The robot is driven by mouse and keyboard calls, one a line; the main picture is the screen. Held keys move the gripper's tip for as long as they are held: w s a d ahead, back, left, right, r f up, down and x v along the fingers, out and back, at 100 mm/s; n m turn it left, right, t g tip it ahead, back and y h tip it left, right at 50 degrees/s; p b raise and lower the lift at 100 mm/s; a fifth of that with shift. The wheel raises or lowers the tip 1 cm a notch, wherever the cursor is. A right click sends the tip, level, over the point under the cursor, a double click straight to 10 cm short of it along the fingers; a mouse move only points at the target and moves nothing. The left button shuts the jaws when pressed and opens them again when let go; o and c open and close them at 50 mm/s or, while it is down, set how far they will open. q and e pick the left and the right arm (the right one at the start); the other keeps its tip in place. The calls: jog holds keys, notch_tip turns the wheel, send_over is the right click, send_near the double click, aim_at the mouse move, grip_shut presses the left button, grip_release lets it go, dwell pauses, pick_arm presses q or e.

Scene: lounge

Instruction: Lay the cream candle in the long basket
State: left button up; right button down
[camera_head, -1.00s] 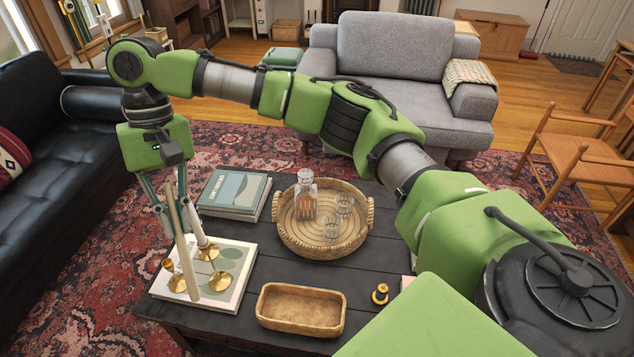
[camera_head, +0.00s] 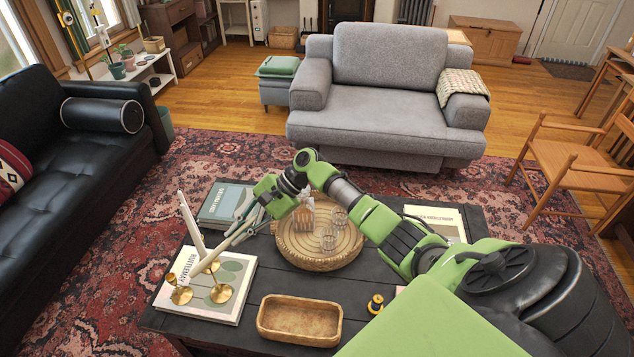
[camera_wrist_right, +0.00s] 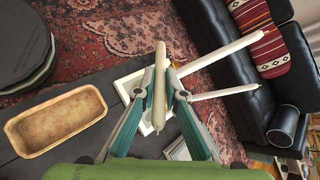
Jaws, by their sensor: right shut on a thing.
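The cream candle shows upright in the right wrist view (camera_wrist_right: 159,75), between the two fingers of my right gripper (camera_wrist_right: 158,98). In the head view my right gripper (camera_head: 232,238) is shut on the candle (camera_head: 212,258), which slants above the book with the brass holders. The long basket (camera_head: 299,338) is a shallow, empty wooden-looking tray at the table's front. It also shows at the left of the right wrist view (camera_wrist_right: 58,118), apart from the gripper. My left gripper is not in view.
Brass candle holders (camera_head: 220,293) and white candles (camera_head: 189,222) stand on a book (camera_head: 238,270), close to the held candle. A round wicker tray (camera_head: 318,262) with a decanter and glasses is behind the long basket. A small black-and-yellow item (camera_head: 376,303) lies right of it.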

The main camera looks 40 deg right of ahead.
jog(key=s+d+f+m+t+h+p, duration=0.1)
jog(key=s+d+f+m+t, duration=0.3)
jog(key=s+f, duration=0.55)
jog(key=s+d+f+m+t+p, duration=0.1)
jog(key=s+d+f+m+t, duration=0.15)
jog(key=s+d+f, duration=0.55)
notch_tip(320, 180, down, 10)
jog(key=s+a+b, duration=0.1)
jog(key=b, duration=0.6)
jog(key=shift+a+f, duration=0.25)
jog(key=shift+a, duration=0.15)
jog(key=c, duration=2)
grip_release()
jog(key=shift+r, duration=5.05)
